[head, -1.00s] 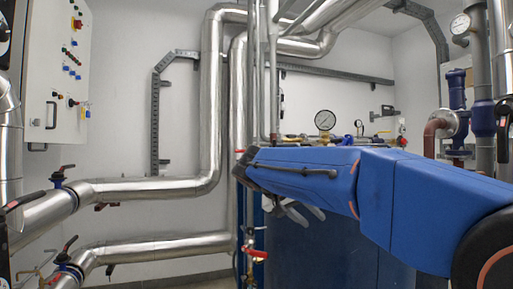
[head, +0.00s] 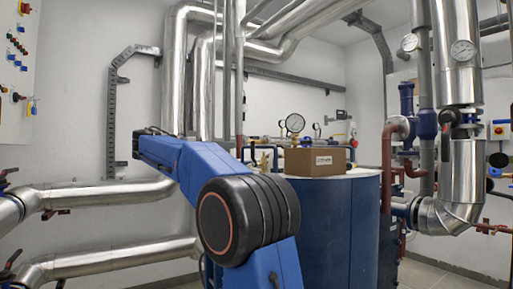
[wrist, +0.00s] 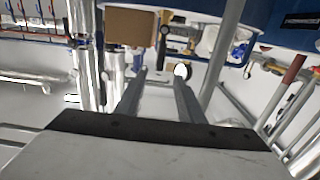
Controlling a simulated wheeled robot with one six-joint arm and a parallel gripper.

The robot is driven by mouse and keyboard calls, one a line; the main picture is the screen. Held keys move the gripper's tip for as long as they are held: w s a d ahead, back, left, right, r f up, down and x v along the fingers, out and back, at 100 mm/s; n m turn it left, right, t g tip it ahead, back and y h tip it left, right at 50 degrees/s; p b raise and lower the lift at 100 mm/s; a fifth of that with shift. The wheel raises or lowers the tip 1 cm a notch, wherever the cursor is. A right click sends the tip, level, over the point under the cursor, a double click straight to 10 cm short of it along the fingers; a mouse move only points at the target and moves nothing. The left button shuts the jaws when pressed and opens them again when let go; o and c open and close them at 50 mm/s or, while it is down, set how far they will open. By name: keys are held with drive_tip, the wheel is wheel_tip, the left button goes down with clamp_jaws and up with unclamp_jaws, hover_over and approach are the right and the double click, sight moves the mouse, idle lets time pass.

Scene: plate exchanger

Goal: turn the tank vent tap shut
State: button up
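The blue tank (head: 340,225) stands right of centre in the head view, with a pale top. A pressure gauge (head: 294,123) rises above it, and a small brass fitting (head: 265,160) shows at the left of its top. I cannot tell which fitting is the vent tap. In the wrist view my gripper (wrist: 160,80) is open and empty, its two grey fingers apart. A white round dial (wrist: 182,70) shows near the right fingertip. In the head view my arm reaches left in front of the tank; its fingers cannot be made out there.
A brown cardboard box (head: 315,161) sits on the tank top; a box also shows in the wrist view (wrist: 130,27). Silver insulated pipes (head: 110,193) run at the left, and a thick one (head: 462,190) stands at the right. Some floor is clear right of the tank.

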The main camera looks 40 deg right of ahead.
sight(253, 154)
drive_tip(key=x, duration=1.6)
drive_tip(key=shift+d, duration=0.1)
clamp_jaws()
